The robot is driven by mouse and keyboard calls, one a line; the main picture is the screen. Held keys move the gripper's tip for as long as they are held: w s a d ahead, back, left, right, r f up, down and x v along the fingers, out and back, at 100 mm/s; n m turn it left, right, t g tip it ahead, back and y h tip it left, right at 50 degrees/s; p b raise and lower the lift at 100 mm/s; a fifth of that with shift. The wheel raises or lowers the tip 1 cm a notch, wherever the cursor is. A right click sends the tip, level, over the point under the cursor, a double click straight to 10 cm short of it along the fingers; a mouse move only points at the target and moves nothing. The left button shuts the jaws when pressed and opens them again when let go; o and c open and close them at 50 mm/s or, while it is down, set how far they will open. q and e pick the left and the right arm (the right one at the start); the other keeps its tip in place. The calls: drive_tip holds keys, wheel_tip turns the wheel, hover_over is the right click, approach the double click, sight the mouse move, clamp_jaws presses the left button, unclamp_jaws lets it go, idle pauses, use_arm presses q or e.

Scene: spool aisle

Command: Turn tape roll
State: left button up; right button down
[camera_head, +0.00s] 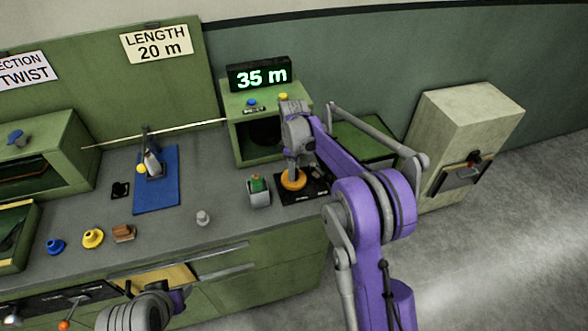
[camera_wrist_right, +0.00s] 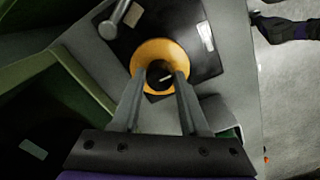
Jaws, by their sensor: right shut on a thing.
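The orange-yellow tape roll (camera_head: 293,181) lies flat on a black plate (camera_head: 315,186) at the right end of the grey bench. In the right wrist view the roll (camera_wrist_right: 158,48) is a ring around a dark centre. My right gripper (camera_head: 294,168) reaches down from above, and its two fingers (camera_wrist_right: 160,77) are shut on the roll from opposite sides. The fingertips hide part of the near rim. My left gripper does not show; only grey and purple parts of my left arm are at the bottom edge.
A green box (camera_head: 243,138) with a "35 m" display (camera_head: 259,75) stands behind the roll. A small grey holder with a green top (camera_head: 258,191) is close to its left. A blue mat (camera_head: 156,180) and small coloured parts lie further left. Floor is open at right.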

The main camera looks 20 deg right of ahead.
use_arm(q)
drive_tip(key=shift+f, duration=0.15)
use_arm(e)
drive_tip(key=shift+m, duration=0.3)
drive_tip(key=m+b, duration=0.1)
drive_tip(key=m, duration=0.1)
drive_tip(key=shift+m, duration=0.4)
drive_tip(key=m, duration=0.4)
drive_tip(key=shift+m+b, duration=0.3)
drive_tip(key=shift+b, duration=0.05)
drive_tip(key=m, duration=0.4)
drive_tip(key=shift+m, duration=0.3)
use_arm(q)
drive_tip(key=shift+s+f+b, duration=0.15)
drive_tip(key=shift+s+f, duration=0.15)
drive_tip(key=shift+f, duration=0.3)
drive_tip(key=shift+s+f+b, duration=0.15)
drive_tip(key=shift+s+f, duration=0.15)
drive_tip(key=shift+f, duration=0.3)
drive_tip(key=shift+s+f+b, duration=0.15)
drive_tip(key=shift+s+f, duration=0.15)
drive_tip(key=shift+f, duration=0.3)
use_arm(e)
drive_tip(key=shift+m, duration=2.1)
drive_tip(key=shift+c, duration=2.1)
unclamp_jaws()
